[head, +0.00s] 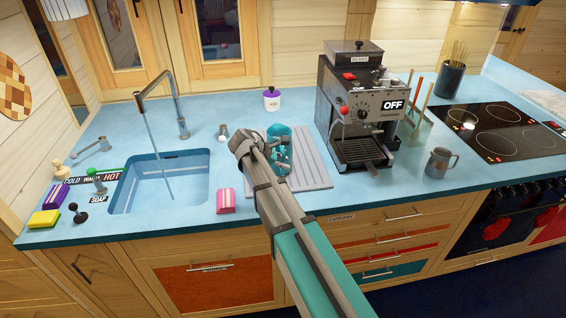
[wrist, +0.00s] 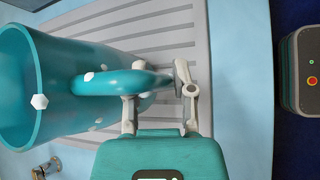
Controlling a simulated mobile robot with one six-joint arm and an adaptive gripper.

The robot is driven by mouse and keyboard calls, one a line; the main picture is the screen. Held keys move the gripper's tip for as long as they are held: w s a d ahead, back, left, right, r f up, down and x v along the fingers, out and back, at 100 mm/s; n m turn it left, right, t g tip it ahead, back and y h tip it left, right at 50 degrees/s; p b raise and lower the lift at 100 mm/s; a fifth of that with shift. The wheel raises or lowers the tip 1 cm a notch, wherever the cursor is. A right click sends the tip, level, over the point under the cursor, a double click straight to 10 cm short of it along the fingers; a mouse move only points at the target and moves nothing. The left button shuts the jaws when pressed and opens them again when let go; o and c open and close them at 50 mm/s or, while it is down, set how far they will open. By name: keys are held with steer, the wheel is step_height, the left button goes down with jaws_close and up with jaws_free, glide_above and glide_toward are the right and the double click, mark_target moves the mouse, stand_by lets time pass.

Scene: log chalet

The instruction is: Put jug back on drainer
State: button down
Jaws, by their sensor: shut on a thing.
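A teal jug (head: 279,132) with white dots shows behind my gripper in the head view. In the wrist view the jug (wrist: 38,92) fills the left side, its open mouth facing left and its handle (wrist: 105,82) reaching toward my gripper. My gripper (wrist: 160,92) is shut on the handle; in the head view my gripper (head: 275,160) partly hides the jug. The drainer (head: 308,172) is a grey ribbed board right of the sink. The jug is over its left part; I cannot tell whether they touch. The drainer (wrist: 180,25) also lies behind the jug in the wrist view.
The sink (head: 160,182) with running water is left of the drainer. A pink-and-white block (head: 226,201) sits between them near the front. A purple lidded pot (head: 271,99) stands behind. The coffee machine (head: 362,110) stands close on the right, with a metal pitcher (head: 440,163) beyond it.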

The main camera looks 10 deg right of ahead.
steer(key=shift+c, duration=2.4)
jaws_free()
steer(key=shift+a+r, duration=0.15)
steer(key=p+v, duration=0.8)
steer(key=v, duration=0.3)
steer(key=shift+a+r, duration=0.15)
steer(key=shift+a, duration=0.15)
steer(key=shift+s, duration=0.1)
